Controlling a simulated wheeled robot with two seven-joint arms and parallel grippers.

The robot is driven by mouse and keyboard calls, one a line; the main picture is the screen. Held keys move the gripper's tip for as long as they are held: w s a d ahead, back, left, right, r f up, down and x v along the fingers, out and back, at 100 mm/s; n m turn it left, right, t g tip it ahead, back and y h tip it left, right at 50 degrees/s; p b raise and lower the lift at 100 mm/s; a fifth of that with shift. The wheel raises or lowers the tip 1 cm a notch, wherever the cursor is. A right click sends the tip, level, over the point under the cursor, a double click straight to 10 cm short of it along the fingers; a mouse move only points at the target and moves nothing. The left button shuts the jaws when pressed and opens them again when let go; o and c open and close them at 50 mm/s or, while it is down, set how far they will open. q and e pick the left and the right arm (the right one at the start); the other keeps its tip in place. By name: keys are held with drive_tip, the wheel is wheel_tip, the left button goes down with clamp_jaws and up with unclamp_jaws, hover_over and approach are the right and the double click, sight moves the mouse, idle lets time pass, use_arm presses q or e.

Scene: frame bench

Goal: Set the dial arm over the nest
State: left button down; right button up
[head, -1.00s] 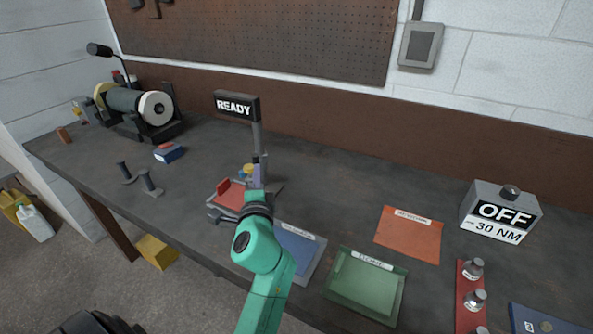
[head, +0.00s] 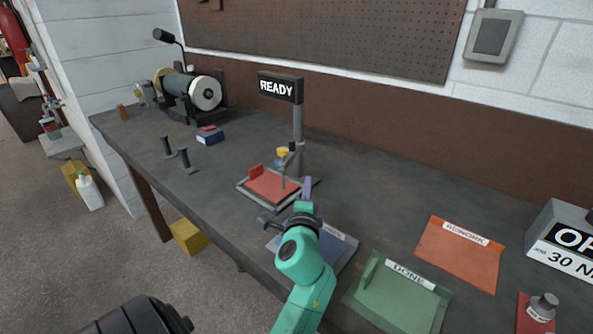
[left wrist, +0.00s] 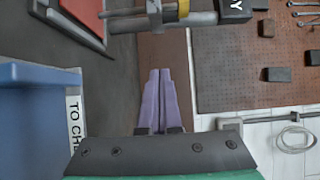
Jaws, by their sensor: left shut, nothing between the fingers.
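The gauge stand has a READY sign (head: 277,87) on a grey post (head: 298,125). A short grey dial arm (head: 291,160) with a yellow part comes off the post, and a thin stem hangs down over the red nest plate (head: 262,188). Whether the stem is centred or touching is too small to tell. In the left wrist view grey bars with a yellow band (left wrist: 184,8) cross the top. My left gripper (head: 307,182), with purple fingers, is shut and empty just in front of the post, right of the nest; its fingers also show in the left wrist view (left wrist: 160,75). My right gripper is out of view.
A blue tray (head: 340,250) lies beneath my left forearm. A green DONE tray (head: 425,305) and an orange REWORK mat (head: 460,255) lie to the right. A bench grinder (head: 190,93) stands back left.

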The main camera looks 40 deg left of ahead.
sight(292, 149)
use_arm(q)
drive_tip(key=w+a+p, duration=0.3)
drive_tip(key=w+a, duration=0.3)
drive_tip(key=a, duration=0.3)
drive_tip(key=shift+r, duration=0.1)
